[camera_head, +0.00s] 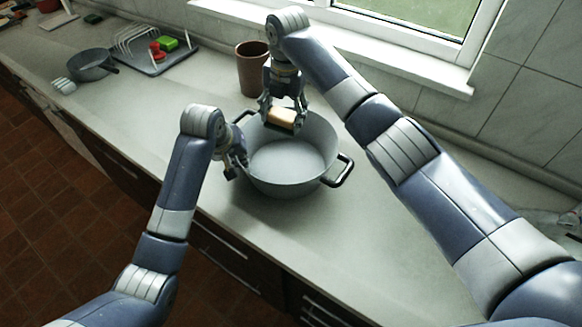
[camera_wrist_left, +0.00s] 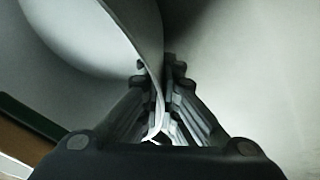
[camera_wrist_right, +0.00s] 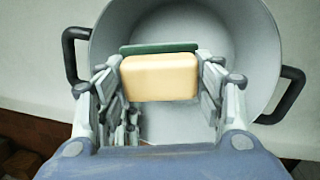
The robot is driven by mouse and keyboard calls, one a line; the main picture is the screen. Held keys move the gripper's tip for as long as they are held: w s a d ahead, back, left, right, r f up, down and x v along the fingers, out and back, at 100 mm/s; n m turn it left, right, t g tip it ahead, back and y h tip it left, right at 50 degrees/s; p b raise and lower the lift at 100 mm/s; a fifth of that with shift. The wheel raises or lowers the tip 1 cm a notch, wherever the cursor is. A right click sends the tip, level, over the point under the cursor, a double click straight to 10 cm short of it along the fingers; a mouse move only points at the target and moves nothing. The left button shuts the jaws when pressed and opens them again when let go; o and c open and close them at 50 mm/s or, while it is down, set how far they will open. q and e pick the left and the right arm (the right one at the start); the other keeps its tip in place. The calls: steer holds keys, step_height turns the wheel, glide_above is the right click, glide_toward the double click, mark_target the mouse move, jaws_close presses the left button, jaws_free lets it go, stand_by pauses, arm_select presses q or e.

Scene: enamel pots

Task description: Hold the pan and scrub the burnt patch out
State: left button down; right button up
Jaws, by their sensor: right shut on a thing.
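The grey pan (camera_head: 290,186) stands on the counter, with black handles at its sides. My left gripper (camera_head: 238,163) is at its left wall; in the left wrist view its fingers (camera_wrist_left: 160,75) are closed either side of the wall (camera_wrist_left: 135,25). My right gripper (camera_head: 283,118) is shut on a tan sponge (camera_head: 281,117) with a green scouring side, over the far part of the pan. The right wrist view shows the sponge (camera_wrist_right: 160,77) between the fingers. The visible pan floor (camera_wrist_right: 180,125) is pale grey, with no dark patch seen; part is hidden by my right gripper.
A brown cup (camera_head: 252,70) stands behind the pan, near my right gripper. A dish rack tray (camera_head: 180,62) with a green block and red item, and a small dark pan (camera_head: 92,65), are at the far left. Counter in front of and right of the pan is clear.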

arm_select(q)
steer(key=shift+w+r, duration=0.1)
steer(key=shift+r, duration=0.05)
arm_select(e)
steer(key=shift+r, duration=0.5)
steer(key=d, duration=1)
arm_select(q)
steer(key=c, duration=1.9)
jaws_free()
